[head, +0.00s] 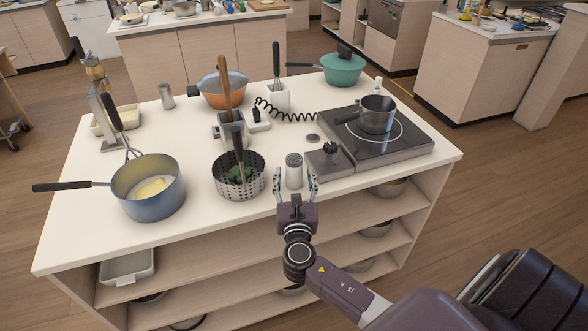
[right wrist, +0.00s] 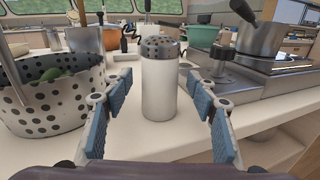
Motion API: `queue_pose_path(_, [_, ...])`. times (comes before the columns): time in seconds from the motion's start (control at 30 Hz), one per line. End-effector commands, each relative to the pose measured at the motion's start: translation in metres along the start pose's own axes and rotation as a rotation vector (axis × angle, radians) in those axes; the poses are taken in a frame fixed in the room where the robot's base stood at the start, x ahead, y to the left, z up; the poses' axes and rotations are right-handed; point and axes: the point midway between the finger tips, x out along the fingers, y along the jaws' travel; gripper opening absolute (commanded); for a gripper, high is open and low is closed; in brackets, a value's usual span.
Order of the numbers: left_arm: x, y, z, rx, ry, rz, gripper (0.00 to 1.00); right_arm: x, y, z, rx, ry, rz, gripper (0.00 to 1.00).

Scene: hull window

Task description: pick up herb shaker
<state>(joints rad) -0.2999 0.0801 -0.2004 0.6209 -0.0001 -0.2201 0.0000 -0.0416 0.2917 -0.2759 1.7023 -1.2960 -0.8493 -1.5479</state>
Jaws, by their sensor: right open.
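The herb shaker is a white cylinder with a dark perforated top (head: 294,171). It stands upright on the white counter near its front edge, between the perforated basket and the stove controls. It also shows in the middle of the right wrist view (right wrist: 159,85). My right gripper (head: 296,182) is open, its fingers pointing at the shaker from the front. In the right wrist view the blue finger pads (right wrist: 164,122) stand apart to the left and right, with the shaker beyond and between them. My left gripper is not in view.
A perforated metal basket (head: 227,186) with greens stands left of the shaker. A control box (head: 329,163) with a black knob sits close on its right, beside the cooktop (head: 400,148) with a pot (head: 376,114). A blue pot (head: 149,198) stands far left.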

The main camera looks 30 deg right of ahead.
Motion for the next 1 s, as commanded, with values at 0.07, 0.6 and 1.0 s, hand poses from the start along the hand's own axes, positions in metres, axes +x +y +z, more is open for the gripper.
queue_pose_path(0.07, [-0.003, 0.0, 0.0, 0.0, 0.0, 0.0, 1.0, 0.011, 0.0, 0.001, -0.001, -0.001, 0.0, 0.53])
queue_pose_path(0.6, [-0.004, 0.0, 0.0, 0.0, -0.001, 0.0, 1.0, 0.02, -0.001, -0.001, 0.001, 0.001, 0.0, 0.32])
queue_pose_path(1.0, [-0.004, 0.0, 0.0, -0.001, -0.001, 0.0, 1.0, 0.019, -0.001, 0.0, 0.001, 0.001, 0.0, 0.05])
